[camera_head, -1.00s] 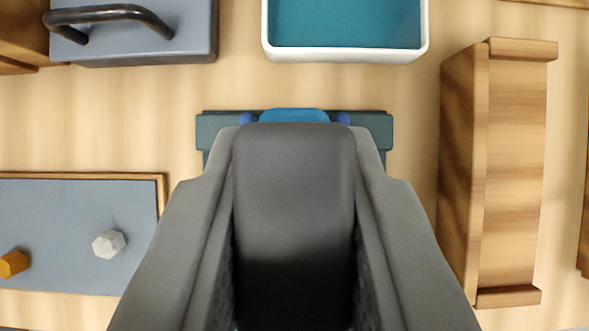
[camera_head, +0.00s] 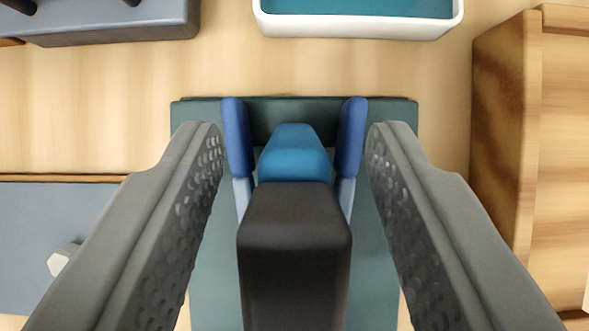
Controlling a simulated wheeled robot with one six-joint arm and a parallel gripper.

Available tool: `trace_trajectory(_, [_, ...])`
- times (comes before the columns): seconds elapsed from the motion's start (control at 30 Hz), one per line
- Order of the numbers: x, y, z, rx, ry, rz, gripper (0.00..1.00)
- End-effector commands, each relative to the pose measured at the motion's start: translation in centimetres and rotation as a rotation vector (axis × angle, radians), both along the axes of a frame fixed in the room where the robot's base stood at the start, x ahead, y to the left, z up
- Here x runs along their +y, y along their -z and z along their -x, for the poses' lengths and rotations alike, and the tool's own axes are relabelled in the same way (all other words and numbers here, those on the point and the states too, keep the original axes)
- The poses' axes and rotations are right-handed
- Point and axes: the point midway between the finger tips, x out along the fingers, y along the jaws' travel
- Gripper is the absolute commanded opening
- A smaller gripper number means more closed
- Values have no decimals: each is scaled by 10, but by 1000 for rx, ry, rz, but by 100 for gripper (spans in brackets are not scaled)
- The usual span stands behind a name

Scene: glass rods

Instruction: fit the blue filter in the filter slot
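The blue filter shows as a dark block with a blue far end (camera_head: 295,155), in the middle of the view. The filter slot is a dark teal base (camera_head: 215,275) with two upright blue guides (camera_head: 237,140) near its far edge. The filter's blue end lies between these guides. How deep it sits, and whether it touches the base, I cannot tell. My gripper (camera_head: 295,135) is open around the filter and guides. Its dimpled fingers stand clear on both sides, with a gap to the dark block.
A white tray (camera_head: 360,24) with a teal inside stands at the back. A grey panel (camera_head: 35,215) with a pale hex knob (camera_head: 62,260) lies left. A wooden block (camera_head: 500,120) stands right.

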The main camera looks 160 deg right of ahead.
Motion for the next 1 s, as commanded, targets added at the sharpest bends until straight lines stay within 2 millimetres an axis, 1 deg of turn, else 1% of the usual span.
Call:
trace_trajectory(0.23, [0,-2,0,-1,0,0,43])
trace_trajectory(0.37, [-2,-10,4,-2,1,0,43])
trace_trajectory(0.47, [-4,-23,12,-2,1,0,43])
trace_trajectory(0.7, [-13,-62,38,-4,2,0,43])
trace_trajectory(0.8, [-16,-76,47,-2,1,0,43])
trace_trajectory(1.0, [-20,-96,60,-2,1,0,43])
